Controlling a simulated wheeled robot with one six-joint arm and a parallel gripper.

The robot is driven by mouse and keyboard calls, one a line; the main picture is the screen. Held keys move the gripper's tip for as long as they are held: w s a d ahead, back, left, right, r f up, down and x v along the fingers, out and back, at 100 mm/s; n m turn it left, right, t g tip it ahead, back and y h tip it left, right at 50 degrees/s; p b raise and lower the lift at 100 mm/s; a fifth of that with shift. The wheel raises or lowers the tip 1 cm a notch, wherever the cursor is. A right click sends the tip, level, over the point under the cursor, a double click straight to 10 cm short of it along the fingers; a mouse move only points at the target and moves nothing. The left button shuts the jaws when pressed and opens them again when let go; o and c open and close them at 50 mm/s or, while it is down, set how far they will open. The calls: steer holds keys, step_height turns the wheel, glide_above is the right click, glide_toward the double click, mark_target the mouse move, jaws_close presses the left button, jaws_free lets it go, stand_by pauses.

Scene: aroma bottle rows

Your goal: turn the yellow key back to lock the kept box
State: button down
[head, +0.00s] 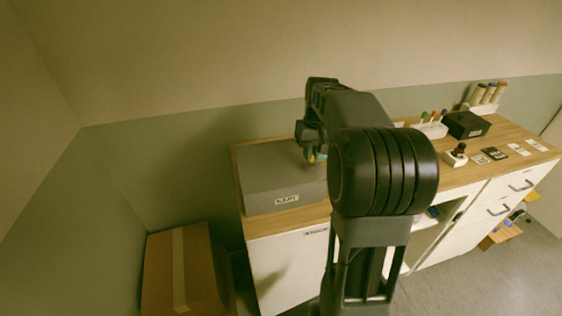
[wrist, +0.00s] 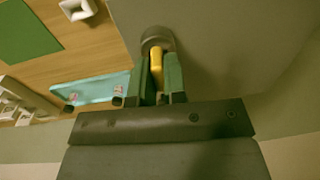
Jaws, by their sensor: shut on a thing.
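The kept box (head: 285,170) is a grey closed box with a "KEPT" label on its front. It stands at the left end of the wooden counter. In the wrist view its grey face (wrist: 215,45) fills the upper right. The yellow key (wrist: 156,65) sits at a round dark lock (wrist: 157,42) on that face. My gripper (wrist: 159,85) is shut on the key, with a green finger on each side of it. In the head view my gripper (head: 312,155) is at the right part of the box, and my arm hides much of it there.
A cardboard box (head: 180,265) stands on the floor at the left. Along the counter to the right are a black box (head: 466,125), a small white stand with a dark bottle (head: 458,153) and several cards. The wrist view shows a pale blue tray (wrist: 100,88) and a green mat (wrist: 25,35).

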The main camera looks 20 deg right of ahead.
steer(key=shift+a, duration=0.15)
steer(key=n+p, duration=0.1)
steer(key=n, duration=0.3)
steer(key=shift+r, duration=0.1)
steer(key=n+p, duration=0.1)
steer(key=n, duration=0.2)
steer(key=shift+n+g, duration=0.3)
steer(key=shift+n, duration=0.1)
steer(key=n+p, duration=0.1)
steer(key=n, duration=0.4)
steer(key=shift+a, duration=0.1)
steer(key=n, duration=0.4)
steer(key=shift+h+p, duration=0.3)
steer(key=shift+p, duration=0.1)
steer(key=c, duration=1.2)
jaws_free()
steer(key=shift+o, duration=0.2)
